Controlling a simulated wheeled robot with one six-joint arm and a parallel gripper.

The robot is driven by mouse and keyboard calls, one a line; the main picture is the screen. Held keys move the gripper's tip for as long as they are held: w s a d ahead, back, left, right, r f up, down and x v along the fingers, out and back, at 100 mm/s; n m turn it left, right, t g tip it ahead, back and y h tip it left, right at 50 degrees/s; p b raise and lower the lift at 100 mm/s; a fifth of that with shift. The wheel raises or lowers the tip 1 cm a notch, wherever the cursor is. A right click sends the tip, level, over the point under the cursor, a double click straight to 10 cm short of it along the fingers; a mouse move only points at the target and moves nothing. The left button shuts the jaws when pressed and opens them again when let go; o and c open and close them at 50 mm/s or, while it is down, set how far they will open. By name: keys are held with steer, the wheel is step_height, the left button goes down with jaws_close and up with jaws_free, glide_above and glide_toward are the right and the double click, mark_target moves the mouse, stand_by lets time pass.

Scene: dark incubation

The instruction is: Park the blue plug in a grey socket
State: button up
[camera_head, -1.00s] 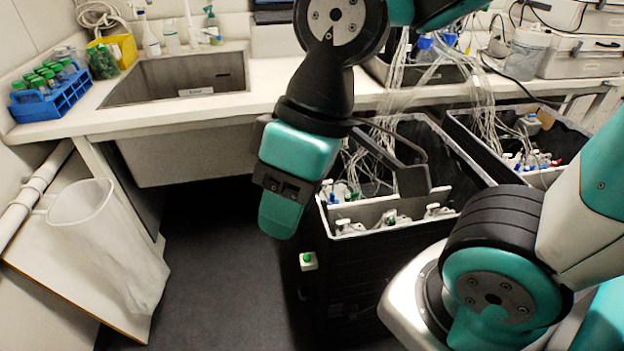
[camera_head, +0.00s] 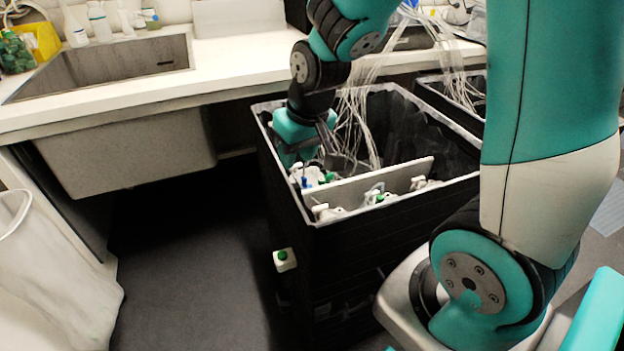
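My gripper (camera_head: 300,155) points down inside the near-left corner of the black bin (camera_head: 262,165), just above a cluster of pale fittings (camera_head: 314,177) behind a light divider. A small blue piece (camera_head: 304,182), which may be the blue plug, shows just below my gripper, among white and green parts. I cannot tell whether my gripper touches it or whether the fingers are open. Several whitish-grey fittings with green parts (camera_head: 374,197) stand in the narrow front compartment; I cannot tell which are grey sockets.
The divider (camera_head: 400,182) and bin walls stand close around my gripper. Clear tubes (camera_head: 365,120) hang into the bin behind it. A second bin (camera_head: 435,88) is behind at the right. A counter with a sink (camera_head: 110,70) runs at the back left. The dark floor (camera_head: 190,260) is clear.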

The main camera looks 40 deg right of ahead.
steer(key=w+d+f+m+h+b, duration=0.1)
steer(key=w+d+f, duration=0.1)
steer(key=d+f, duration=0.25)
steer(key=m+t, duration=0.1)
glide_toward(304, 177)
steer(key=shift+h, duration=0.3)
steer(key=b+x, duration=0.3)
steer(key=x, duration=0.2)
steer(key=b+x, duration=0.3)
steer(key=x, duration=0.2)
steer(key=shift+a+f+b, duration=0.2)
steer(key=shift+b, duration=0.1)
steer(key=shift+r, duration=0.1)
steer(key=shift+c, duration=0.4)
jaws_close()
steer(key=shift+r+p, duration=0.15)
steer(key=shift+p, duration=0.2)
